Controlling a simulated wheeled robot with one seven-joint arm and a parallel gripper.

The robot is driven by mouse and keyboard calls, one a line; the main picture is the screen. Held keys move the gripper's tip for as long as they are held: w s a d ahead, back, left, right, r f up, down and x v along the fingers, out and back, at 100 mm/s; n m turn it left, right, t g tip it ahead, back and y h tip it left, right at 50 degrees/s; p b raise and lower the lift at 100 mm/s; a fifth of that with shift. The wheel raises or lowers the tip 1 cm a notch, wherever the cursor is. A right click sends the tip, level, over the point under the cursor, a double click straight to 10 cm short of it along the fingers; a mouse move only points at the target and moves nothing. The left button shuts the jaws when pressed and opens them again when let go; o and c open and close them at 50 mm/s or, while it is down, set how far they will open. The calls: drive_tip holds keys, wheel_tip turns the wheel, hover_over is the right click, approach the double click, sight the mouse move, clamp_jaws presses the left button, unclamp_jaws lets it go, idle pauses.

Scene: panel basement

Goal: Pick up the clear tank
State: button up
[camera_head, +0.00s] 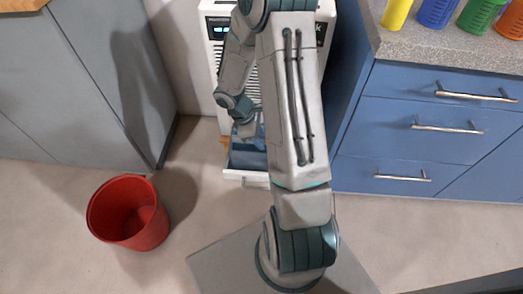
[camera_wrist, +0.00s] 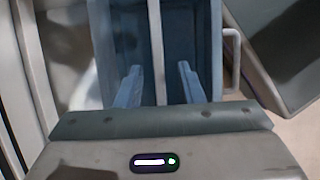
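The clear tank, bluish and see-through, sits low in the front of a white appliance; it shows in the head view (camera_head: 247,158) and in the wrist view (camera_wrist: 195,35). My gripper is over it, its two fingers apart in the wrist view (camera_wrist: 159,82). A pale bar (camera_wrist: 155,40) of the tank or its frame runs up the picture between the fingers. I cannot tell whether either finger touches it. My arm hides part of the tank and appliance in the head view.
The white appliance (camera_head: 213,50) stands between a grey cabinet (camera_head: 95,70) on the left and blue drawers (camera_head: 410,150) on the right. Colored containers (camera_head: 437,10) stand on the counter. A red bin (camera_head: 128,215) is on the floor at the left. Floor in front is mostly clear.

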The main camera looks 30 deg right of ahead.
drive_tip(key=b+x, duration=0.1)
drive_tip(key=x, duration=0.2)
drive_tip(key=shift+f, duration=0.2)
drive_tip(key=shift+r, duration=0.1)
clamp_jaws()
